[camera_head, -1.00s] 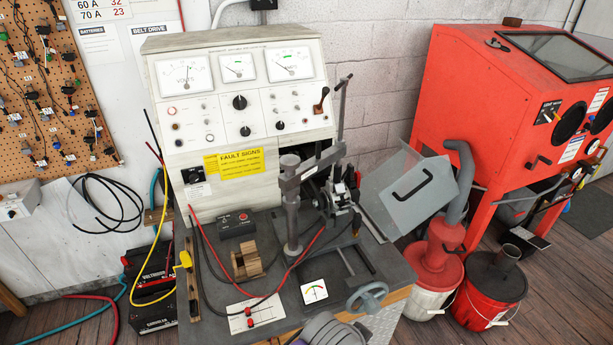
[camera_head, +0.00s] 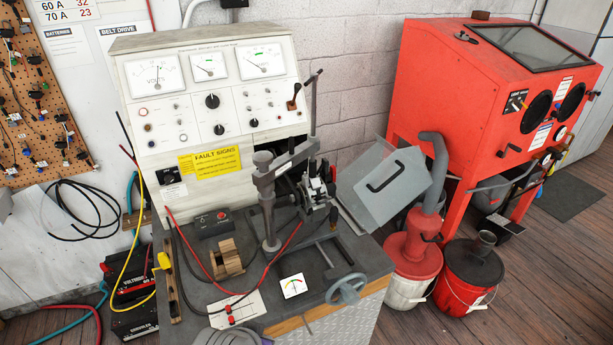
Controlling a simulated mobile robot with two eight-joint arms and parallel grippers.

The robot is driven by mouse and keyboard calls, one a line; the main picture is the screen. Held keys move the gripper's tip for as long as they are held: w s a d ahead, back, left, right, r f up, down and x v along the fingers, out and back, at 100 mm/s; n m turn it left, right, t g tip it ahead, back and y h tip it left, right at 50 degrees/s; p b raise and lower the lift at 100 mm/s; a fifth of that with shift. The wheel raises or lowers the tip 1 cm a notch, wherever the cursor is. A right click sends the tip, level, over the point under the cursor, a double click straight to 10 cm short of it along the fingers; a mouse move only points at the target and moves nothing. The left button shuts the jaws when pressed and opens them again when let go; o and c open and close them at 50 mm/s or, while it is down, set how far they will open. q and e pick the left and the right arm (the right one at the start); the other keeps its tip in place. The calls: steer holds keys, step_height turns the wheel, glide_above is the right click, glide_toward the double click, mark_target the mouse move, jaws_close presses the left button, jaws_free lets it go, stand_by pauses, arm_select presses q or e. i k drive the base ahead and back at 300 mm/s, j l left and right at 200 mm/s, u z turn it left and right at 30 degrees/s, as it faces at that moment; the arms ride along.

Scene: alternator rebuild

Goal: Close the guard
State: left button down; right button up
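The guard (camera_head: 391,183) is a pale grey, see-through-looking panel with a black bar handle (camera_head: 386,174). It stands tilted out to the right of the test bench (camera_head: 356,252), swung away from the clamp and drive area (camera_head: 315,190). It looks open. Its hinge is not clear in this view. Neither of my grippers is in view, and nothing is seen touching the guard.
A red blast cabinet (camera_head: 480,110) stands right of the guard. A red dust collector (camera_head: 411,255) and a red bucket (camera_head: 470,275) sit on the floor close by. A handwheel (camera_head: 347,289) juts at the bench front. Red and black leads lie across the bench top.

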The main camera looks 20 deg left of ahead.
mark_target(416, 167)
steer(key=i+l, duration=0.3)
steer(key=i+l+u, duration=0.15)
steer(key=i+l, duration=0.15)
steer(key=l, duration=0.25)
